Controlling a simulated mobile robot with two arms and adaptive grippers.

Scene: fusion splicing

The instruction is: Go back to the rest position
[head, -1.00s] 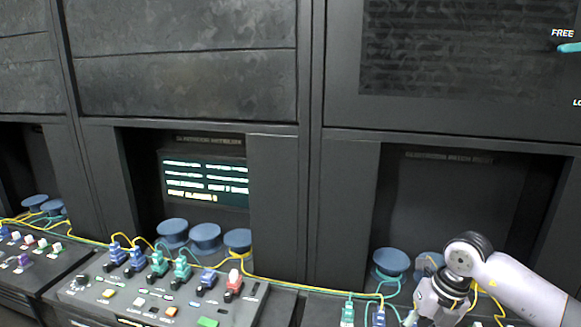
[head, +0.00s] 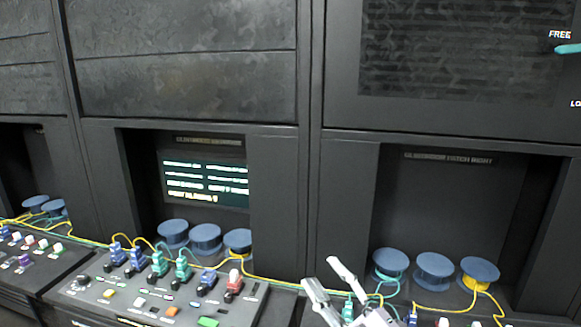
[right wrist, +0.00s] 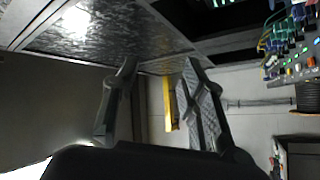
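My right gripper (head: 324,272) shows at the bottom of the head view, right of centre, in front of the gap between the middle and right consoles. Its two fingers point up and stand apart, with nothing between them. The right wrist view also shows this gripper (right wrist: 160,75) with its fingers spread and empty. My left gripper is in neither view.
The middle console (head: 75,302) carries several coloured connectors, with yellow and green cables running along it. Blue spools (head: 433,267) stand in the right bay. A lit screen (head: 205,180) is in the middle bay. Dark cabinet panels (head: 190,85) rise behind.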

